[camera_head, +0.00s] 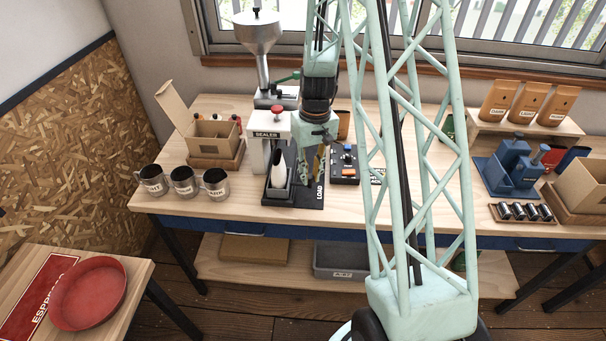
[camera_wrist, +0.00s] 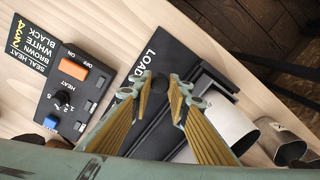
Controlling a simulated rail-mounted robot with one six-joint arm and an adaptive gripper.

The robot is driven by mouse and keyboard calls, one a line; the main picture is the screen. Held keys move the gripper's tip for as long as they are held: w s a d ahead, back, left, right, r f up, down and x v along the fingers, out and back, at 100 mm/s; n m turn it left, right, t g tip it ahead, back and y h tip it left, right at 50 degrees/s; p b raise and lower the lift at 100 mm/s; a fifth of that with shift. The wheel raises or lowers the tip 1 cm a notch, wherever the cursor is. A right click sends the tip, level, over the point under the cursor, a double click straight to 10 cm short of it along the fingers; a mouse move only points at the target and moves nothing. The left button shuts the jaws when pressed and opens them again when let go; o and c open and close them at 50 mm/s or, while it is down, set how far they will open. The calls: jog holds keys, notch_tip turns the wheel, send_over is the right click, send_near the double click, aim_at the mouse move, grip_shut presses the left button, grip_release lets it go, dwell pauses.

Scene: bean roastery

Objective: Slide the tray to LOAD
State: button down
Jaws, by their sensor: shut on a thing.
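The black sealer base (camera_head: 309,201) lies on the bench with white LOAD lettering at its right end; this end also shows in the wrist view (camera_wrist: 170,50). The dark tray (camera_head: 276,193) is on the base and carries a pale upright bag (camera_head: 279,170), which shows silvery-white in the wrist view (camera_wrist: 228,122). The sealer (camera_head: 268,134) stands behind it. My gripper (camera_head: 316,180) points down over the base near the LOAD lettering. In the wrist view its yellow-padded fingers (camera_wrist: 156,86) are around a dark knob, apparently the tray's handle. The grip contact is partly hidden.
A heat control box (camera_head: 345,163) sits close right of the base. Steel mugs (camera_head: 184,181) stand to the left, with an open carton (camera_head: 212,138) behind them. The bench's front edge is close to the base.

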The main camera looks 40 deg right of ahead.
jog(key=shift+s+a, duration=0.2)
jog(key=shift+s, duration=0.05)
jog(key=c, duration=2.5)
grip_release()
jog(key=shift+o, duration=0.2)
jog(key=shift+w, duration=0.1)
jog(key=shift+r, duration=0.15)
jog(key=shift+d+r, duration=0.1)
jog(key=shift+r, duration=0.6)
notch_tip(320, 180, up, 10)
jog(key=shift+d, duration=0.15)
jog(key=shift+r, duration=0.15)
